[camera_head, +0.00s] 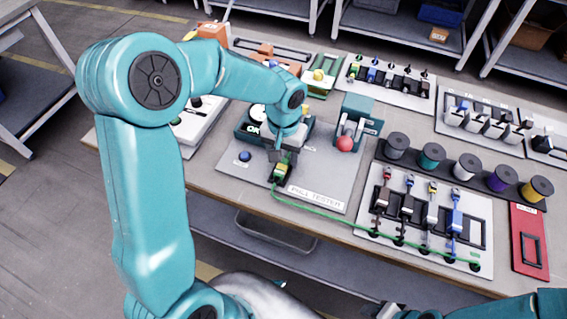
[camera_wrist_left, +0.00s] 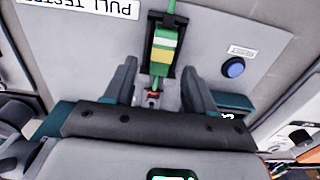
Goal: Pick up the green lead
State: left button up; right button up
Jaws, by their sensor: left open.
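The green lead has a green plug end with white and yellow bands (camera_head: 281,172), seated in a black holder on the grey pull tester plate (camera_head: 325,170). Its thin green cable (camera_head: 350,226) runs right to the lead board. In the left wrist view the plug (camera_wrist_left: 162,48) is upright in the picture, near the top centre. My left gripper (camera_head: 282,158) is just above the holder. In the wrist view its open fingers (camera_wrist_left: 160,82) stand apart, with the plug's lower end between them and no visible contact. At the lower right only part of my right arm shows; its jaws are unclear.
A blue button (camera_wrist_left: 233,67) sits beside the holder. A red ball-ended lever (camera_head: 345,144) stands on the tester to the right. Several other leads lie on the white board (camera_head: 365,205), with wire spools (camera_head: 432,156) behind. A red tray (camera_head: 529,238) is at far right.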

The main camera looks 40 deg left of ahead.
aim_at(287, 158)
pick_arm(q)
notch_tip(287, 158, down, 3)
jog(key=shift+r, duration=0.15)
grip_shut()
jog(key=shift+r, duration=0.1)
